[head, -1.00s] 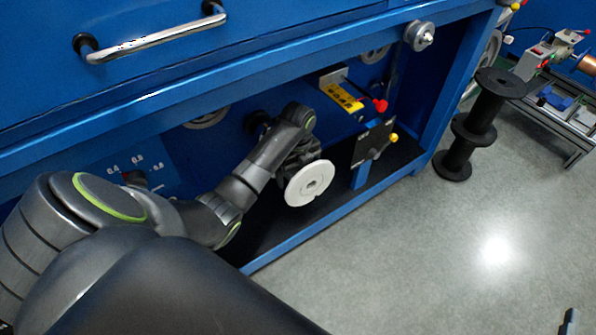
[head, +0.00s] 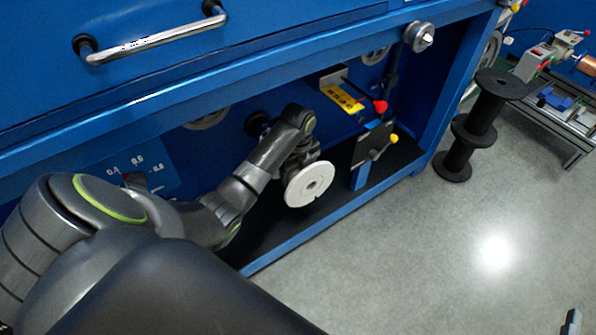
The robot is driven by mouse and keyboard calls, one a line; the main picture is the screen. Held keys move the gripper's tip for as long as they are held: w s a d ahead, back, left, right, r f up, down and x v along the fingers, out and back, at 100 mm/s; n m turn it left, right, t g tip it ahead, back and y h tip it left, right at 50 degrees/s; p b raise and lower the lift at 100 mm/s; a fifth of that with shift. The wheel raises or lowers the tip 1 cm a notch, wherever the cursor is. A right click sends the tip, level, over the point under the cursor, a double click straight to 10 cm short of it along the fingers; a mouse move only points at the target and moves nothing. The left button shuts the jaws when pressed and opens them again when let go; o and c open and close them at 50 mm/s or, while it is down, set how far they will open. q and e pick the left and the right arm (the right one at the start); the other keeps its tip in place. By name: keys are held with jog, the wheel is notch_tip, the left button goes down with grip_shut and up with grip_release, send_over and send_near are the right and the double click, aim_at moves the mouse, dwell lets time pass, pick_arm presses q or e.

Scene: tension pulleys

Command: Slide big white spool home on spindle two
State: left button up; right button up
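The big white spool (head: 298,190) is in the head view inside the open bay of the blue machine, its round white face with a centre hole turned towards me. My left gripper (head: 303,160) is right behind and above the spool, at the end of my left arm. Its fingers are mostly hidden by the wrist and the spool, so its grip is not clear. Spindle two cannot be made out; the area behind the spool is covered by my arm. My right gripper is not clearly in view.
A yellow-labelled bracket (head: 342,95) with a red knob (head: 380,106) and a dark plate with a yellow knob (head: 393,139) stand right of the spool. A blue front rail (head: 330,218) edges the bay. Stacked black spools (head: 460,150) stand on the floor at right.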

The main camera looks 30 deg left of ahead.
pick_arm(q)
jog(key=shift+r, duration=0.1)
jog(key=shift+r+p, duration=0.1)
jog(key=shift+p, duration=0.55)
dwell(0.4)
jog(key=shift+p, duration=0.6)
jog(key=shift+a, duration=0.15)
jog(key=shift+w+a, duration=0.3)
jog(key=shift+a, duration=0.35)
jog(key=shift+w+a, duration=0.25)
jog(key=shift+a, duration=0.35)
jog(key=shift+p, duration=0.45)
jog(key=shift+p, duration=0.3)
